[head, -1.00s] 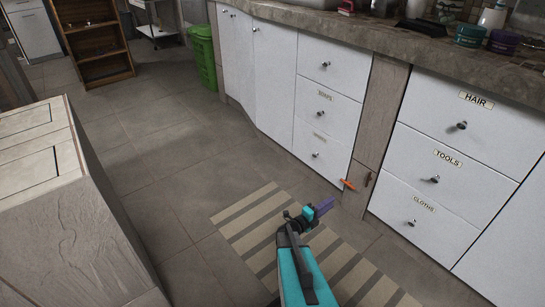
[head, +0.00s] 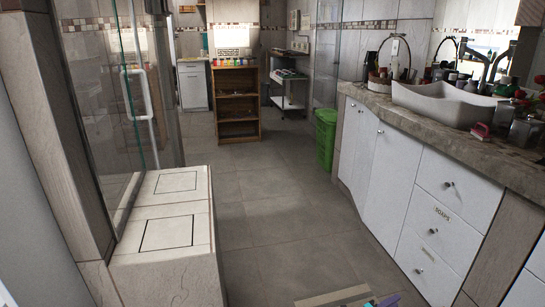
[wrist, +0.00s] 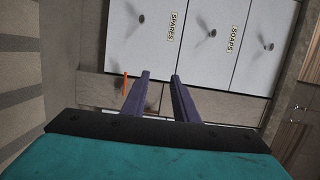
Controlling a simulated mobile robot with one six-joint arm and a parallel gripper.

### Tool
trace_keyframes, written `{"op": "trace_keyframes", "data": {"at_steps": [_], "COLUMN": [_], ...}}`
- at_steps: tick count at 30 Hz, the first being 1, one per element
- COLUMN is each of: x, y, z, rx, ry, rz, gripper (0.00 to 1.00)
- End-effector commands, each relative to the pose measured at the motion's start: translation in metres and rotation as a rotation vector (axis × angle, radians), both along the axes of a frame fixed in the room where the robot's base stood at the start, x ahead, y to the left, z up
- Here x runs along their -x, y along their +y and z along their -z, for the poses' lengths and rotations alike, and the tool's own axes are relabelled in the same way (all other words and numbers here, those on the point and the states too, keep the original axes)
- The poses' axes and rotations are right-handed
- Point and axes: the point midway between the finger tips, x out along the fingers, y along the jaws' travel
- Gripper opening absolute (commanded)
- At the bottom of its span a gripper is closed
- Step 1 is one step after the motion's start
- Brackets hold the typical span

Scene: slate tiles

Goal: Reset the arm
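My gripper (wrist: 160,77) shows in the wrist view as two purple fingers with a clear gap between them. It is open and nothing is between the fingers. It points toward white drawer fronts, one labelled SPARES (wrist: 157,28) and one labelled SOAPS (wrist: 222,32). In the head view only a small teal and purple part of my gripper (head: 384,300) shows at the bottom edge; the rest of my arm is out of frame there.
A small orange stick (wrist: 125,83) shows left of the fingers. White cabinets (head: 440,205) under a stone counter line the right. A tiled block (head: 165,245) and glass door stand left. A green bin (head: 325,140) and wooden shelf (head: 237,103) stand farther back. The floor (head: 270,215) between is clear.

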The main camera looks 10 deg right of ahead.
Motion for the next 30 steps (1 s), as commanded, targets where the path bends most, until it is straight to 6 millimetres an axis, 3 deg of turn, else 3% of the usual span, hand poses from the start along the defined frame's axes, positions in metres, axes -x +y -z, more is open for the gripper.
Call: {"op": "trace_keyframes", "data": {"at_steps": [1,3,11,17,24,30], "x": [-0.007,-0.018,-0.061,-0.092,-0.117,-0.119], "y": [0.012,0.025,0.085,0.142,0.224,0.302], "z": [-0.017,-0.028,-0.059,-0.077,-0.089,-0.091], "rx": [-0.001,-0.005,-0.029,-0.053,-0.082,-0.097], "ry": [0.007,0.021,0.102,0.207,0.383,0.582], "rz": [-0.032,-0.077,-0.28,-0.472,-0.735,-0.982], "gripper": [0.27,0.27,0.27,0.27,0.27,0.27]}}
